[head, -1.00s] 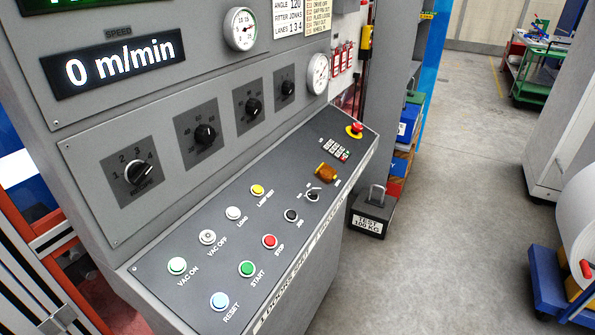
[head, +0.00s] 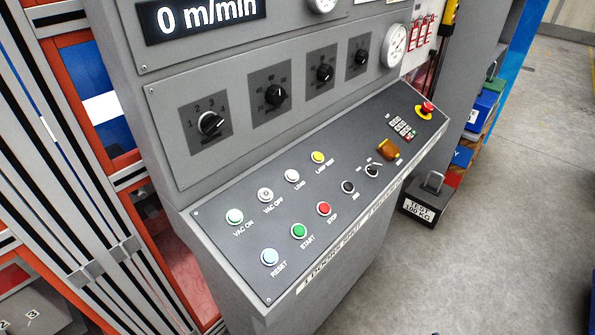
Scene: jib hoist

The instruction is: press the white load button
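The white load button (head: 292,176) is on the sloped dark panel (head: 225,252) of the grey console, in the upper row. Its label reads LOAD. The grey-white VAC OFF button (head: 265,195) is to its left and the yellow lamp button (head: 318,157) to its right. The white-green VAC ON button (head: 234,216) is at the row's left end. Neither of my grippers shows in the head view.
A red emergency stop (head: 427,108), a keypad (head: 402,127) and an amber cover (head: 388,149) are at the panel's right. Rotary knobs (head: 210,123) line the upright face above. Orange-framed fencing (head: 130,180) is at left.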

